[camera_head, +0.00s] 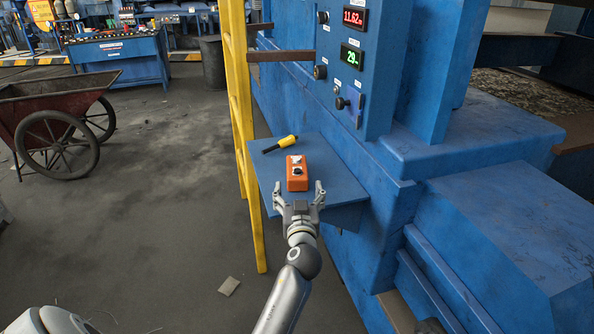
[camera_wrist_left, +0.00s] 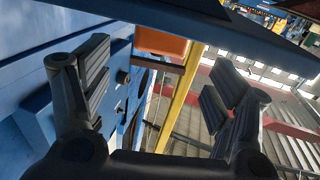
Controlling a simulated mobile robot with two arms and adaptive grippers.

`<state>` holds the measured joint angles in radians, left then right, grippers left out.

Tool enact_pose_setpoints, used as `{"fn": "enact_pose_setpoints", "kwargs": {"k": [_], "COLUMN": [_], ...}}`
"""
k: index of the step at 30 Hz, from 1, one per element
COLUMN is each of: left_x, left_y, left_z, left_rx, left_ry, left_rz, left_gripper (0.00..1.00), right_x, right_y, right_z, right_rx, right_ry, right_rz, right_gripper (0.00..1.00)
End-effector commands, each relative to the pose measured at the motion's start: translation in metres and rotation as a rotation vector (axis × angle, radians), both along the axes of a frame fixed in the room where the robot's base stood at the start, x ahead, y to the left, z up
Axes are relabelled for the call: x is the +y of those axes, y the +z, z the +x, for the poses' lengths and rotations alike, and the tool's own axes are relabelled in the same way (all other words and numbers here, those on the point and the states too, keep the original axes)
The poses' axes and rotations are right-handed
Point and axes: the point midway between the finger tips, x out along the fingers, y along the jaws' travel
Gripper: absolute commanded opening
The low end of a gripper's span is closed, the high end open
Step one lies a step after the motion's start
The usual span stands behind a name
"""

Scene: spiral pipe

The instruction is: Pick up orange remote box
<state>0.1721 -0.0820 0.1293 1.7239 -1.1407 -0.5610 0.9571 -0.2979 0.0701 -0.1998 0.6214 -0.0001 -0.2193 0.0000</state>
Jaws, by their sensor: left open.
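The orange remote box (camera_head: 297,173) stands on a small blue shelf (camera_head: 342,178) that juts from the blue machine. Its top carries a light-coloured part and a dark part. My left gripper (camera_head: 299,194) is at the shelf's near side, with its fingers spread just in front of the box. The gap between the fingers looks empty. In the left wrist view, an orange surface (camera_wrist_left: 162,44), likely the box, shows partly beyond the open fingers (camera_wrist_left: 160,82). Whether a finger touches the box cannot be told. My right gripper is not in view.
A yellow and black tool (camera_head: 281,144) lies on the shelf behind the box. A yellow ladder (camera_head: 240,110) stands close along the shelf's left side. A control panel (camera_head: 352,85) rises behind the shelf. A wheelbarrow (camera_head: 60,125) stands at left; floor between is mostly clear.

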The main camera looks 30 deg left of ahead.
Motion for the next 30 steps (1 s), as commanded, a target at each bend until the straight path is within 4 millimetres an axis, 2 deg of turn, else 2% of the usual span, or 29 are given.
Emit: {"fn": "enact_pose_setpoints", "kwargs": {"k": [3, 10, 19, 29, 30], "left_x": [0.008, 0.016, 0.037, 0.040, 0.040], "left_y": [0.001, 0.001, -0.002, -0.003, -0.003], "left_z": [0.011, 0.023, 0.052, 0.057, 0.057], "left_rx": [0.000, 0.001, 0.001, 0.001, 0.001], "left_ry": [-0.001, 0.000, -0.001, 0.000, 0.000], "left_rz": [0.001, 0.002, 0.002, -0.001, -0.001], "left_gripper": [0.80, 0.80, 0.80, 0.80, 0.78], "right_x": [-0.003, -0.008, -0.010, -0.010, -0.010], "right_y": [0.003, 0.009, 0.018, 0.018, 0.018], "right_z": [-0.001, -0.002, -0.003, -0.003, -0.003], "right_rx": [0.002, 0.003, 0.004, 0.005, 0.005], "right_ry": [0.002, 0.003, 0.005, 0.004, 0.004], "right_rz": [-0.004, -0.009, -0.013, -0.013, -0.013], "right_gripper": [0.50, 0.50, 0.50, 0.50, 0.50]}}
